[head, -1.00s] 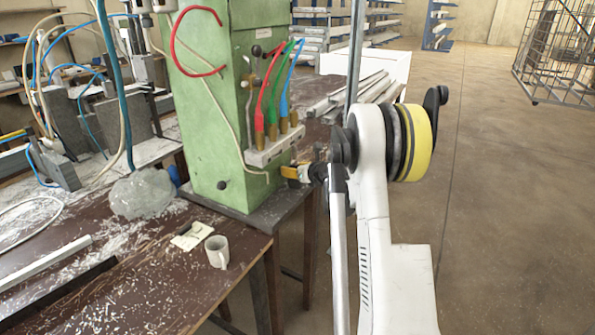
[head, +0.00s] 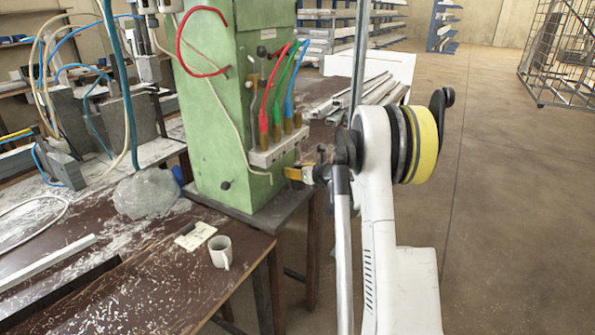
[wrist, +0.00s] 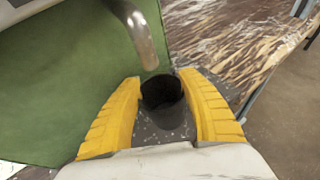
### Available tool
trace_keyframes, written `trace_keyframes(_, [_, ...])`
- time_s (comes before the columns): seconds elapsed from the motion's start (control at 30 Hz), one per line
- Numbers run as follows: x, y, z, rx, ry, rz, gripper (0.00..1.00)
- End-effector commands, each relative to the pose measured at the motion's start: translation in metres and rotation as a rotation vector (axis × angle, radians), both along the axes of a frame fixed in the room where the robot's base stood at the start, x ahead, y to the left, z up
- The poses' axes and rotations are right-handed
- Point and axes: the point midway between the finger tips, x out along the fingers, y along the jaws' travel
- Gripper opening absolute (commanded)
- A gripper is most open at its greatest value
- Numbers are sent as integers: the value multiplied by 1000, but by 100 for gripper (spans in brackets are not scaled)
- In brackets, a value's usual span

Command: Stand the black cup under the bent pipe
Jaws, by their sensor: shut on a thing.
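The black cup (wrist: 163,103) sits between the two yellow fingers of my gripper (wrist: 161,100) in the wrist view, its open mouth facing the camera. My gripper is shut on it. The bent pipe (wrist: 143,38) is a grey metal tube in front of a green surface, and its end shows just beyond the cup's far rim. I cannot tell the height between pipe end and cup. In the head view, my gripper (head: 296,173) is at the lower right of the green machine, partly hidden by my arm; the cup cannot be made out there.
The green machine (head: 222,130) stands on a dark base plate (head: 250,218) at the bench's corner. A white mug (head: 220,251) and a small pale card (head: 195,236) are on the brown bench (head: 150,285). Open floor (head: 510,200) lies to the right.

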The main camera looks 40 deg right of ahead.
Motion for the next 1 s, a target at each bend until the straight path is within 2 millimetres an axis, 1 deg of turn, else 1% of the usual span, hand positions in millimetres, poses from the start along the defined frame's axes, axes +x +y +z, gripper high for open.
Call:
trace_keyframes(0.57, [0, 0, -6, 0, 0, 0, 12])
trace_keyframes(0.6, [0, 0, -6, 0, 0, 0, 59])
trace_keyframes(0.63, [0, 0, -6, 0, 0, 0, 68])
trace_keyframes(0.67, [0, 0, -6, 0, 0, 0, 72])
trace_keyframes(1.0, [-2, 1, -6, 0, 0, 1, 72])
